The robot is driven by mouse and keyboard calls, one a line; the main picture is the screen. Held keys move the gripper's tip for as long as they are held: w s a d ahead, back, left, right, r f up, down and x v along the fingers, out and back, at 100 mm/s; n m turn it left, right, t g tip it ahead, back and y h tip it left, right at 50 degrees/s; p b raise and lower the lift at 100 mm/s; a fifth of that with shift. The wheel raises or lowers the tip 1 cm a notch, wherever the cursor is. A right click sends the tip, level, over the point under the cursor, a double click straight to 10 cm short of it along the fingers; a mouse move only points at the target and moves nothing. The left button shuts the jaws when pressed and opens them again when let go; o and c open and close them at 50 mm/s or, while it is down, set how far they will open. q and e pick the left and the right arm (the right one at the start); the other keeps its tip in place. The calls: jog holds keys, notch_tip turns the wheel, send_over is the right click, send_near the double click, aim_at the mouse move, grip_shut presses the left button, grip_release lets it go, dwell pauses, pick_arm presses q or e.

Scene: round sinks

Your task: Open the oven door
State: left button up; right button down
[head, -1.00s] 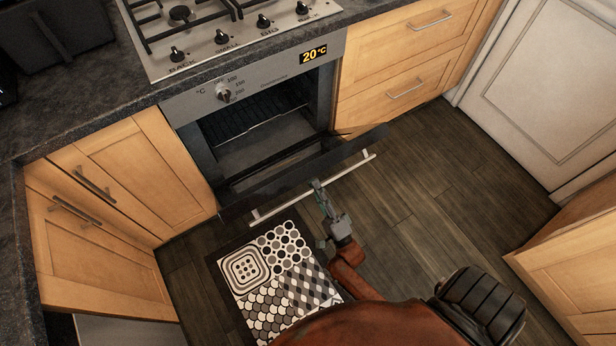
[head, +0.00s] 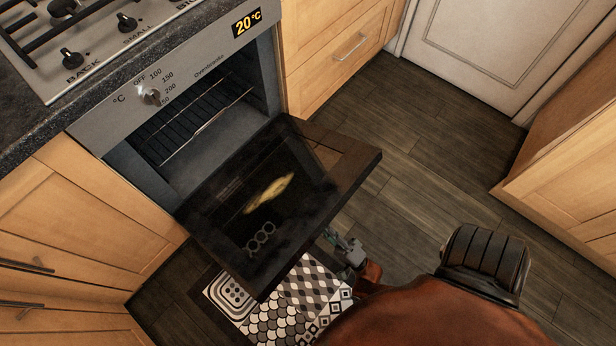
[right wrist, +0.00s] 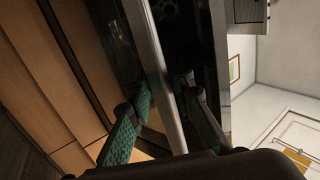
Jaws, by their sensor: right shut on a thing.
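The oven (head: 185,95) stands under the hob. Its door (head: 225,210) is swung far down, close to level, with its dark glass inner face up. The cavity with a wire rack (head: 190,125) shows behind it. My right gripper (head: 331,236) is at the door's outer edge, partly hidden under it. In the right wrist view the pale bar handle (right wrist: 155,70) runs between the green-padded fingers of my right gripper (right wrist: 168,115), which is shut on it. The handle is hidden in the head view. My left gripper is not in view.
Wooden cabinets (head: 90,195) flank the oven on the left, and drawers (head: 335,50) on the right. A patterned mat (head: 285,315) lies under the door's outer edge. Dark floor (head: 420,150) is free to the right, up to another cabinet (head: 570,180).

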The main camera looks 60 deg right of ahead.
aim_at(323, 223)
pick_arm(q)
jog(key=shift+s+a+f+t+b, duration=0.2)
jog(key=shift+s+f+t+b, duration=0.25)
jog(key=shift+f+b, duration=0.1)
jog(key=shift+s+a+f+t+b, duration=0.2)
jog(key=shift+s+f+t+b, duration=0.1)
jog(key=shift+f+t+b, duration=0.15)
pick_arm(e)
notch_tip(323, 223, down, 7)
jog(key=shift+s, duration=0.2)
jog(key=shift+a, duration=0.1)
jog(key=c, duration=1.8)
grip_release()
jog(key=shift+o, duration=0.2)
notch_tip(323, 223, up, 10)
jog(key=shift+r, duration=0.1)
jog(key=shift+s+f, duration=0.1)
jog(key=shift+f, duration=0.1)
jog(key=s+f, duration=0.3)
jog(key=f, duration=0.5)
jog(key=shift+s+a, duration=0.2)
